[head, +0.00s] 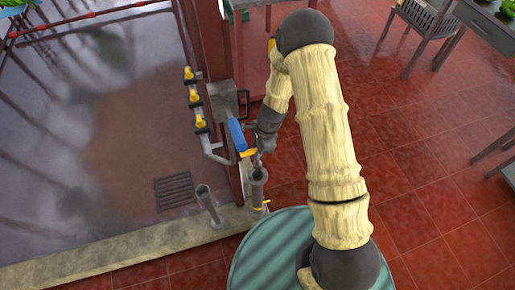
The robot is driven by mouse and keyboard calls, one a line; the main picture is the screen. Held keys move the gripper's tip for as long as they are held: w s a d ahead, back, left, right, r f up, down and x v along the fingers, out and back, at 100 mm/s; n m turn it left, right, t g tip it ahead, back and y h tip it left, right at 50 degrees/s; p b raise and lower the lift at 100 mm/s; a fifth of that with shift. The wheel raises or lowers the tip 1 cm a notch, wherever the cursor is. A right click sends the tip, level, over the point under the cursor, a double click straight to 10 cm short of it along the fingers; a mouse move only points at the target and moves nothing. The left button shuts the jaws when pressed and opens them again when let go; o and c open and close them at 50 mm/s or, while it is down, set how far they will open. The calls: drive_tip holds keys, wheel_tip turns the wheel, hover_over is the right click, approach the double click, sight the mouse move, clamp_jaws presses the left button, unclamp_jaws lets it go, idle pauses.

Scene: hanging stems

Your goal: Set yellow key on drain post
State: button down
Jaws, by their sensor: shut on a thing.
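My gripper (259,157) reaches down at the centre, shut on a small yellow key (247,153) that shows at its left side. The gripper partly hides the key. Just below the gripper stands a grey upright post (258,178) with an open top; whether the key touches it cannot be told. A second grey post (207,203) stands to the left on the concrete kerb, beside a dark floor drain grate (174,190). Which of the two is the drain post is not clear from this view. A small yellow piece (266,204) shows low beside the nearer post.
A blue handle (237,134) on a grey box (223,101) is close to the gripper's left. A pipe with several yellow valves (195,97) runs along the red column (208,40). A green ribbed round surface (265,250) is in front.

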sight(256, 163)
drive_tip(key=shift+f, duration=0.15)
drive_tip(key=b+x, duration=0.2)
drive_tip(key=d+b+x, duration=0.1)
drive_tip(key=b+x, duration=0.2)
drive_tip(key=shift+w+d+f, duration=0.1)
drive_tip(key=shift+w+f, duration=0.05)
drive_tip(key=shift+f, duration=0.45)
idle(1.2)
drive_tip(key=shift+f, duration=0.1)
drive_tip(key=shift+f, duration=0.25)
drive_tip(key=shift+d+b+x, duration=0.2)
drive_tip(key=shift+b+x, duration=0.35)
drive_tip(key=shift+x, duration=0.25)
drive_tip(key=shift+d+b+x, duration=0.15)
drive_tip(key=shift+b+x, duration=0.45)
drive_tip(key=shift+x, duration=0.2)
drive_tip(key=shift+d+b+x, duration=0.2)
drive_tip(key=shift+b+x, duration=0.35)
drive_tip(key=shift+x, duration=0.25)
idle(1.8)
